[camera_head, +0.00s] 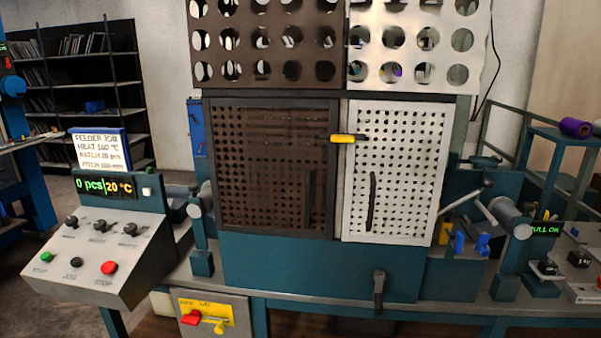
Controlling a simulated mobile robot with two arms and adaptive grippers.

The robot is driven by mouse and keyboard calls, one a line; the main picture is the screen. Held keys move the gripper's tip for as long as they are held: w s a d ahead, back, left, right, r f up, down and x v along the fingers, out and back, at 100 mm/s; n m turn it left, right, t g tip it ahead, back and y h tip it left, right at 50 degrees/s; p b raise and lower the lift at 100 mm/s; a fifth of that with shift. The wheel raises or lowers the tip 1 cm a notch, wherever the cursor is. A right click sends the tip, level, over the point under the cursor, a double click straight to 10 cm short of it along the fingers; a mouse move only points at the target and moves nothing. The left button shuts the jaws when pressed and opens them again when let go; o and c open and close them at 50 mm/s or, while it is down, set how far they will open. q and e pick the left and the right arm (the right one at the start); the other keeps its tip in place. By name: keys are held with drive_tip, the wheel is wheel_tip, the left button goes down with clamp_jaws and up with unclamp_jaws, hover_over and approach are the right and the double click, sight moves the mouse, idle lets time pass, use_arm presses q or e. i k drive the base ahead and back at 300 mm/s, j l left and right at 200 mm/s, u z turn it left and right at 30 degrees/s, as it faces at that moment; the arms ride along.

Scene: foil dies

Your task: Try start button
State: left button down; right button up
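The green start button (46,257) is at the lower left of a sloped grey control panel (75,286) on the left. Several black knobs (101,226) line the panel's upper part. The display (104,187) above reads "0 pcs" and "20 °C". Neither of my grippers shows in the head view. Nothing covers the green button.
A machine with a brown perforated door (262,170) and a white perforated door (394,150) stands in the middle, a yellow-handled latch (343,138) across them. A "PULL OK" display (546,230) is at right.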

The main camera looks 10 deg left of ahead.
sight(46, 257)
drive_tip(key=u, duration=1.3)
